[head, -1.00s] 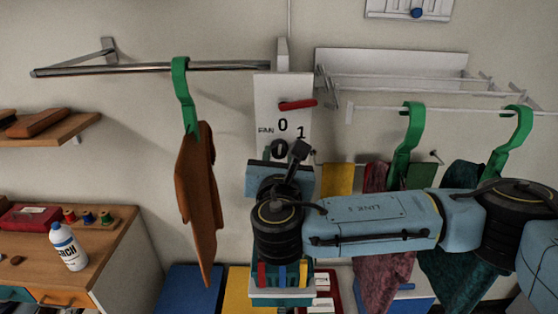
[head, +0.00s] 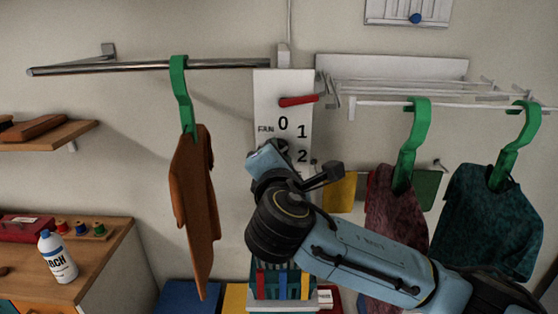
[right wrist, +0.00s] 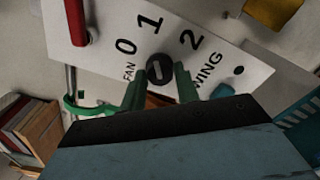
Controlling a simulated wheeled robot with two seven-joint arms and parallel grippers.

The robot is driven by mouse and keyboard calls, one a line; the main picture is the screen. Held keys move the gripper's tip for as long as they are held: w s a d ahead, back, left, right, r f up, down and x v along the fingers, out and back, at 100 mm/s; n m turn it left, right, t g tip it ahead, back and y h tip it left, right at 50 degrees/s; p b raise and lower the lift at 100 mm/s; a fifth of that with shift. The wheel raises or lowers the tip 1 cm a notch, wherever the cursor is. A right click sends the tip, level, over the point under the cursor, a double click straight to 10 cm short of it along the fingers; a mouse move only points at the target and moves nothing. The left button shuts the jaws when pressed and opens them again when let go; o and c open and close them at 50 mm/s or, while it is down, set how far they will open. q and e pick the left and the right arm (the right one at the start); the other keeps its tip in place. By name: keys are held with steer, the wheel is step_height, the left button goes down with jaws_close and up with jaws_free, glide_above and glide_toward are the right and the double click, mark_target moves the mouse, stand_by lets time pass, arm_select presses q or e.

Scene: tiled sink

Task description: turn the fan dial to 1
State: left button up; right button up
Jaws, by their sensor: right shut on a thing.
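The fan dial (right wrist: 160,70) is a round black knob with a pale mark on its face. It sits on a white panel (head: 267,95) marked FAN, 0, 1 and 2. In the right wrist view the mark runs roughly up and down; I cannot tell exactly which number it points at. My right gripper (right wrist: 160,86) is shut on the dial, with a dark green finger on each side. In the head view my right gripper (head: 279,155) covers most of the dial and the lower panel. My left gripper is not in view.
A red handle (head: 298,100) sticks out of the panel above the numbers. An orange garment (head: 192,200) on a green hanger hangs left from a metal rail (head: 150,67). More garments hang right from a white rack (head: 400,85). A bottle (head: 58,257) stands on the left cabinet.

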steer(key=shift+m, duration=0.6)
steer(key=o, duration=1)
steer(key=shift+s, duration=0.1)
steer(key=s+b, duration=0.2)
steer(key=s, duration=1.1)
steer(key=shift+s, duration=0.15)
